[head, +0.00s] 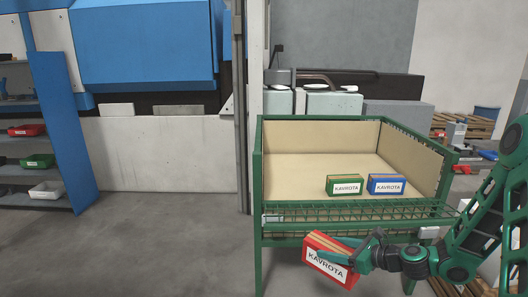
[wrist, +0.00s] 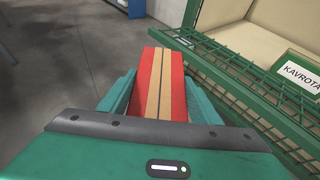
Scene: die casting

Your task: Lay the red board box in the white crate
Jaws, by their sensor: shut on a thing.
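The red board box (head: 328,260), with a white KAVROTA label and tan stripes, is held in my gripper (head: 362,254). It is tilted, in front of the green-framed bin and lower than its front rim. In the wrist view the red board box (wrist: 166,80) sits between both fingers (wrist: 160,97), its striped side up. A white crate (head: 46,189) stands on a low shelf of the rack at the far left, well away from my gripper. Its inside is hard to make out.
The green-framed bin (head: 330,211) has tan walls and holds a green box (head: 344,185) and a blue box (head: 387,185). The rack also holds a red crate (head: 27,130) and a green crate (head: 38,160). A blue panel (head: 62,130) stands beside the rack. The floor (head: 160,245) between is clear.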

